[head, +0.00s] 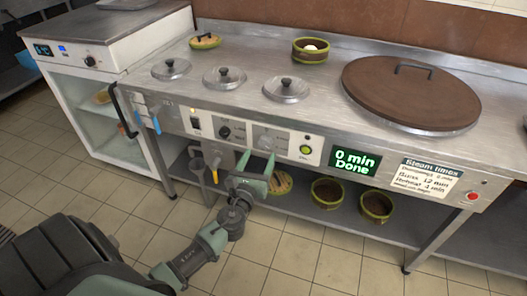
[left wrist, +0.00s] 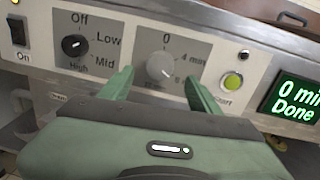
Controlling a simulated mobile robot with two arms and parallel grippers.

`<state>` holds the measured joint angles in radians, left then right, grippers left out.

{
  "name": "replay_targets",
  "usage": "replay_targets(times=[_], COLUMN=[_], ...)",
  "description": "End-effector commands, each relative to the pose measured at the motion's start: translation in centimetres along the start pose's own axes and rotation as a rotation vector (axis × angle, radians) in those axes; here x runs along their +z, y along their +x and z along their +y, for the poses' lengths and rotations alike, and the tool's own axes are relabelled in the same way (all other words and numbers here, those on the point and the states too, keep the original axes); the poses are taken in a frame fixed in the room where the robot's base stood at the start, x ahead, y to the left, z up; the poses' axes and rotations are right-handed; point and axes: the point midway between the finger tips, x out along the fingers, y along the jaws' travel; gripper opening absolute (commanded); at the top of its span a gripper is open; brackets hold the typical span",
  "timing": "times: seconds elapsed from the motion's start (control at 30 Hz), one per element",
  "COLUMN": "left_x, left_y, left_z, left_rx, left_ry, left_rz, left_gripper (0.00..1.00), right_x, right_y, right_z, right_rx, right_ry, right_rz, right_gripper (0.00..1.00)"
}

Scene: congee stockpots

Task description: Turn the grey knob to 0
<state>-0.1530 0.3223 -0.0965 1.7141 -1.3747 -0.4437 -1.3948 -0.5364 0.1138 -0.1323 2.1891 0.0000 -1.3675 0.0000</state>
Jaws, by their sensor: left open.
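The grey knob (left wrist: 160,65) sits on a grey dial plate with a 0 at the top and minute marks around it. It also shows on the counter's front panel in the head view (head: 267,140). Its pointer seems to face the lower right, away from the 0, but is hard to read. My left gripper (left wrist: 157,82) is open, one finger to each side below the knob, holding nothing. In the head view my left gripper (head: 257,161) is in front of the panel, just below the knob. My right gripper is not in view.
A black knob (left wrist: 75,45) marked Off, Low, Mid and High is to the left. A green button (left wrist: 232,81) and a display (head: 355,162) reading "0 min Done" are to the right. Bowls (head: 327,193) stand on the shelf below. A large brown lid (head: 410,92) covers part of the counter.

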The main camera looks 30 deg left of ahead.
Motion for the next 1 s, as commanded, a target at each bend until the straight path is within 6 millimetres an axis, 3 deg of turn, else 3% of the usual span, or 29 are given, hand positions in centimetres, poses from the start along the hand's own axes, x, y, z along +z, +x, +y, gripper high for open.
replay_targets(times=[0.1, 0.3, 0.67, 0.9, 1.0], left_x=[0.0, -0.1, -0.1, -0.1, -0.1], left_y=[2.2, 4.6, 5.2, 5.2, 5.2], left_z=[0.0, 0.0, 0.0, 0.0, 0.0], left_rx=[0.0, 0.0, -0.001, -0.001, 0.0], left_ry=[-0.002, -0.004, -0.004, -0.005, -0.006], left_rz=[-0.001, 0.001, 0.003, 0.003, 0.004], left_gripper=[0.62, 0.62, 0.62, 0.0, 0.0], right_x=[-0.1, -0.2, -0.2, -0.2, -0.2], right_y=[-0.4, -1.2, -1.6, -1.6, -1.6], right_z=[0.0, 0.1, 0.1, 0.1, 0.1], right_rx=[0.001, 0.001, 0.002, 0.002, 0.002], right_ry=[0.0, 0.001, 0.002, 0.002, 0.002], right_rz=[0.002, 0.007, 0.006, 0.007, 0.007], right_gripper=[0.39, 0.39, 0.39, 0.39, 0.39])
